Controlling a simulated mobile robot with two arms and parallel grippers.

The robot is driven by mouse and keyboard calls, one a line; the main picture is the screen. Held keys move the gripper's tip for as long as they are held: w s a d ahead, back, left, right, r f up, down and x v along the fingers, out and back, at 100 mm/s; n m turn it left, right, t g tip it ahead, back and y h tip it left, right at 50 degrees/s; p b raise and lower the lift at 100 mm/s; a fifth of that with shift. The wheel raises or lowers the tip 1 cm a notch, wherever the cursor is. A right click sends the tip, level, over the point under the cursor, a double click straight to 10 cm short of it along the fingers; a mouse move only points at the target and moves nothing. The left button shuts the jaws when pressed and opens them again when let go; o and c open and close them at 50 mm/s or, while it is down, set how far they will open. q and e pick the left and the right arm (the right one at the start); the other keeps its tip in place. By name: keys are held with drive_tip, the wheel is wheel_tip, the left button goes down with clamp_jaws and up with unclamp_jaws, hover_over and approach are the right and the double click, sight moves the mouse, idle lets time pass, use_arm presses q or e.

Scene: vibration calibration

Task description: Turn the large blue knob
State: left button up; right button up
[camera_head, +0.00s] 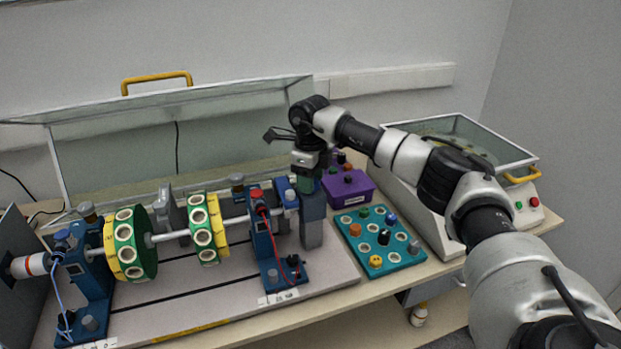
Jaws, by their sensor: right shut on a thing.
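My right gripper (309,182) points down at the right end of the shaft rig, over the top of a blue-grey post (313,208). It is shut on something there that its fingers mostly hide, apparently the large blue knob. A blue part (290,195) shows just left of the fingers; I cannot tell whether it belongs to the same knob. My left gripper is not in view.
A purple box (347,188) and a teal board (352,250) with several coloured knobs lie right of the rig. Green-and-yellow discs (130,244) sit on the shaft. A raised clear cover (230,137) stands behind. A glass-topped machine (460,135) stands at right.

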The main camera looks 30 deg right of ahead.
drive_tip(key=shift+r, duration=0.1)
drive_tip(key=o, duration=0.9)
wheel_tip(320, 180, up, 11)
drive_tip(key=shift+f+b, duration=0.15)
drive_tip(key=shift+b, duration=0.75)
